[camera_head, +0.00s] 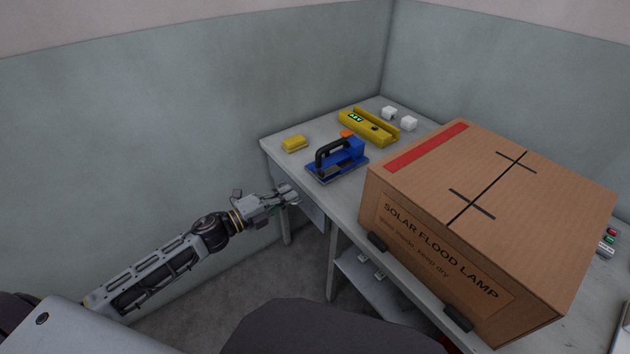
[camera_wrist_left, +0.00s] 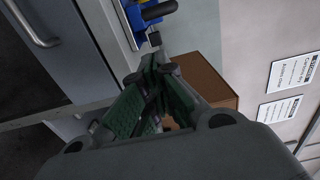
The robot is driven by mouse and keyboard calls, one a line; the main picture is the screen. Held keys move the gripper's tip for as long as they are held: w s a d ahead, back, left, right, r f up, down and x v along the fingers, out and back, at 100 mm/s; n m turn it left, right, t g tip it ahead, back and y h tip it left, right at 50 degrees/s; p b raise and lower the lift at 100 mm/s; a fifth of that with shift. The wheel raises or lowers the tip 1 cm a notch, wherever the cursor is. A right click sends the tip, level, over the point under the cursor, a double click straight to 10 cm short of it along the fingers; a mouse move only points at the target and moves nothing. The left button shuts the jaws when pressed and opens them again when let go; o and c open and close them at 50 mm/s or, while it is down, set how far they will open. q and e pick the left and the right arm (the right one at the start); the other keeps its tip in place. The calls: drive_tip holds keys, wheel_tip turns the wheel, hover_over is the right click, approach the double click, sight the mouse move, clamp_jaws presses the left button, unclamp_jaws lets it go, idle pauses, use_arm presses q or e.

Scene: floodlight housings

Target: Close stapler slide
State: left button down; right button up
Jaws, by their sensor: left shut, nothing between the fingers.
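A blue stapler (camera_head: 343,163) with a black handle stands on the table near its left front edge in the head view. Part of it also shows at the top of the left wrist view (camera_wrist_left: 150,14). My left gripper (camera_head: 292,192) is just off the table's front edge, short of the stapler and not touching it. Its fingers (camera_wrist_left: 155,72) are together and empty in the left wrist view. I cannot make out the slide of the stapler clearly. My right gripper is not in view.
A large cardboard box (camera_head: 545,185) fills the table's right part. A yellow block (camera_head: 295,143) lies left of the stapler, and a yellow device (camera_head: 369,127) and white cubes (camera_head: 408,123) lie behind. A drawer handle (camera_wrist_left: 38,30) is near my left gripper.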

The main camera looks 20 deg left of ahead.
use_arm(q)
drive_tip(key=shift+x, duration=5.05)
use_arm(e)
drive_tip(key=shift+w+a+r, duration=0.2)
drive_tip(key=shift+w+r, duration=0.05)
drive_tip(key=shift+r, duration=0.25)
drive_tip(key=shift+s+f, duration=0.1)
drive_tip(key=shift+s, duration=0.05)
use_arm(q)
drive_tip(key=shift+w, duration=0.15)
